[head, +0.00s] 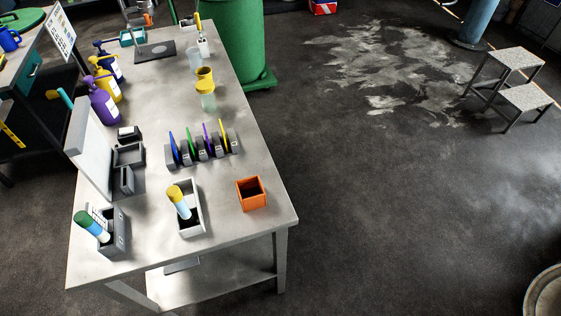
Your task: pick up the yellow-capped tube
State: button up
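The yellow-capped tube (179,202) stands tilted in a small pale open box (189,221) near the front of the grey table. Its yellow cap is at the top and leans left. Its lower end is hidden inside the box. Another tube, with a green cap (92,224), leans in a grey holder (114,234) at the table's front left. My gripper is not in view.
An orange open box (251,193) stands to the right of the pale box. A rack with several coloured upright pieces (203,148) is behind it. Grey bins and a pale upright panel (90,148) line the left side. Spray bottles (104,102) stand farther back. The table's front right corner is bare.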

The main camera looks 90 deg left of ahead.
aim_at(174, 194)
jog(key=u, duration=5)
